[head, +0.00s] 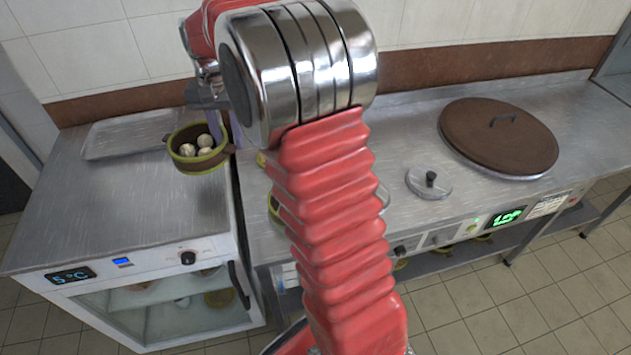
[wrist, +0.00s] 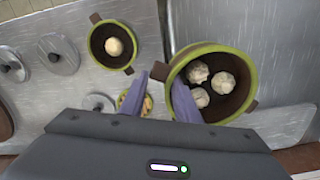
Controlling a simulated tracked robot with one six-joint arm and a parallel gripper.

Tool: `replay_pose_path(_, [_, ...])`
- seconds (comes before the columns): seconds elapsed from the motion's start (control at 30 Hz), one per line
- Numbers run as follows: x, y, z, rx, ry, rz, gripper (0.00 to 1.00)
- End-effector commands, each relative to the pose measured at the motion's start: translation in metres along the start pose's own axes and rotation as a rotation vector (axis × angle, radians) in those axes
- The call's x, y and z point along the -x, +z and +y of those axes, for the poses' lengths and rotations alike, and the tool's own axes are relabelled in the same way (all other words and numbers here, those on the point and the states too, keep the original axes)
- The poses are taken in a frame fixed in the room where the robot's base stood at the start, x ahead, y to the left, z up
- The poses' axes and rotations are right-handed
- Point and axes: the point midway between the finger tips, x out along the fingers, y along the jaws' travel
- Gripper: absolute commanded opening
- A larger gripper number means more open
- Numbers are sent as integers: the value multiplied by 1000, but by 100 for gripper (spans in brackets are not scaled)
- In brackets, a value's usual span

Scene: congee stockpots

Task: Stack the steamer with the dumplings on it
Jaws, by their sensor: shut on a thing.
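A green-rimmed steamer (head: 203,166) with brown handles holds several pale dumplings in the head view, at the left counter's right edge. The wrist view shows this steamer (wrist: 243,52) with three dumplings (wrist: 223,82) in it. My gripper (wrist: 164,90) is shut on its near wall, one purple finger inside and one outside. In the head view my gripper (head: 224,118) is partly hidden behind my arm. A second green-rimmed steamer (wrist: 94,53) with one round bun (wrist: 114,46) stands on the metal worktop in the wrist view. My arm mostly hides it in the head view.
A third green container (wrist: 125,108) is partly hidden by my gripper. A shallow metal tray (head: 105,150) lies on the left counter (head: 95,220), over a glass-fronted cooler. A large brown lid (head: 470,130) and small metal lid (head: 420,188) are on the right worktop (head: 400,125).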

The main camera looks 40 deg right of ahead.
Motion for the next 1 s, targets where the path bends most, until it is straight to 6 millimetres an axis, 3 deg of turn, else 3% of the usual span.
replay_pose_path(0.03, [-4, 0, 16, -44, 0, -1, 3])
replay_pose_path(0.33, [-36, 11, 93, -296, 0, 0, 3])
replay_pose_path(0.6, [-64, 35, 159, -523, 1, -1, 3])
replay_pose_path(0.8, [-80, 55, 194, -660, 0, 0, 3])
replay_pose_path(1.0, [-87, 64, 207, -713, 0, 0, 3])
